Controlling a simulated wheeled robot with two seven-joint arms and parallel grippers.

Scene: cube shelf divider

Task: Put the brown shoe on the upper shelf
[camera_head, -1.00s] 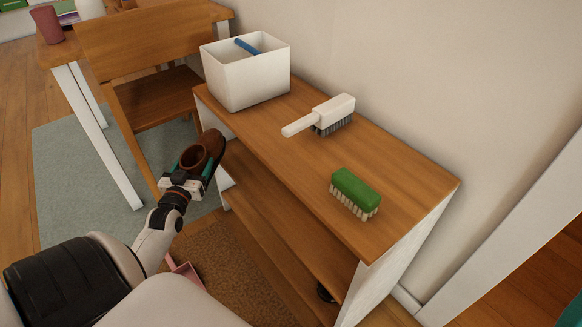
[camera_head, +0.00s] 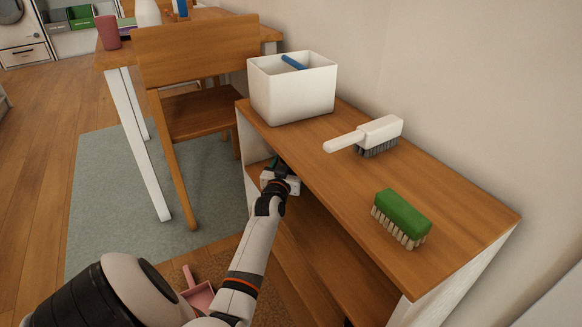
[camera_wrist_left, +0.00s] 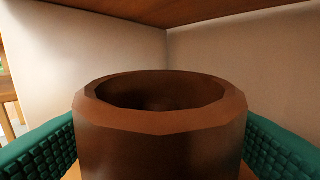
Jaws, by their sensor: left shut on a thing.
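The brown shoe (camera_wrist_left: 160,138) fills the lower middle of the left wrist view, its round opening facing up, between the two green fingers of my left gripper (camera_wrist_left: 160,150). In the head view my left gripper (camera_head: 278,172) reaches under the top board at the left end of the wooden shelf unit (camera_head: 455,215), and the shoe is hidden there. The left wrist view shows the board's underside above and pale walls behind the shoe. I cannot tell whether the shoe's sole touches the upper shelf (camera_head: 325,235). My right gripper is not in view.
On the unit's top stand a white box (camera_head: 292,95) with a blue-handled item, a white brush (camera_head: 370,135) and a green brush (camera_head: 402,217). A wooden chair (camera_head: 195,60) stands to the left. A pink dustpan (camera_head: 199,296) lies on the brown mat.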

